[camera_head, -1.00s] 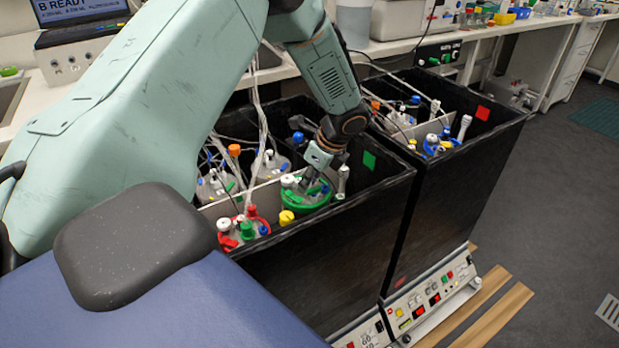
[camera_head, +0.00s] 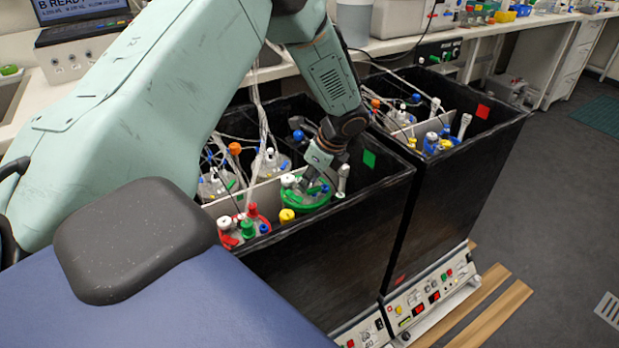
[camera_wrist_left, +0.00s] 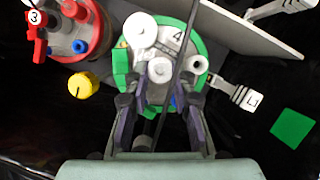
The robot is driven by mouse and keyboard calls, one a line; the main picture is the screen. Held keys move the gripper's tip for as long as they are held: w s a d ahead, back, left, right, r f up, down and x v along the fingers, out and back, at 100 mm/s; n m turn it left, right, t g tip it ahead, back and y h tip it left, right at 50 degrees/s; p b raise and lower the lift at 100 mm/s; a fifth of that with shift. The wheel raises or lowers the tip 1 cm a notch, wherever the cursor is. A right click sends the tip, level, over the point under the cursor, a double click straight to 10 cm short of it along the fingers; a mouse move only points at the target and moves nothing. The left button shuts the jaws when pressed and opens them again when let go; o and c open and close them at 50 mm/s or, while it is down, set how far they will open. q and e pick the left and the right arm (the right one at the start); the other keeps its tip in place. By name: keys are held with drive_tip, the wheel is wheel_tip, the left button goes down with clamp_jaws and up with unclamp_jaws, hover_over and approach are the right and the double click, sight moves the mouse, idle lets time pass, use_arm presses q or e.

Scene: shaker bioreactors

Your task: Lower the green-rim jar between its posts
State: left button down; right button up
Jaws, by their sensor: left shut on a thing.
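The green-rim jar (camera_head: 306,202) is inside the near black shaker box (camera_head: 330,255), in the front compartment beside the box's right wall. Its lid, marked 4, shows in the left wrist view (camera_wrist_left: 196,48) with white caps and blue fittings. My left gripper (camera_head: 318,172) reaches down from above and is shut on the jar's top; its fingers (camera_wrist_left: 160,105) straddle a fitting at the lid's near edge. A yellow-topped post (camera_wrist_left: 83,85) stands to the jar's left and a white post (camera_wrist_left: 237,92) to its right. The jar's lower body and base are hidden. My right gripper is out of view.
The red-rim jar (camera_head: 243,228) stands left of the green-rim jar. A pale divider (camera_head: 225,205) separates off jars with orange and blue caps behind. A second black box (camera_head: 455,180) with a red square stands to the right. Tubes and cables hang nearby.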

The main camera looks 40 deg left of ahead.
use_arm(q)
drive_tip(key=shift+w+f, duration=0.1)
drive_tip(key=shift+f, duration=0.3)
drive_tip(key=shift+p, duration=0.4)
idle(0.9)
drive_tip(key=shift+f+b, duration=0.35)
drive_tip(key=shift+f, duration=0.65)
idle(0.5)
drive_tip(key=shift+p, duration=0.35)
idle(0.5)
drive_tip(key=shift+f+b, duration=0.35)
drive_tip(key=shift+f, duration=0.65)
idle(0.5)
drive_tip(key=c, duration=1.2)
unclamp_jaws()
drive_tip(key=shift+o, duration=0.8)
drive_tip(key=shift+f, duration=0.1)
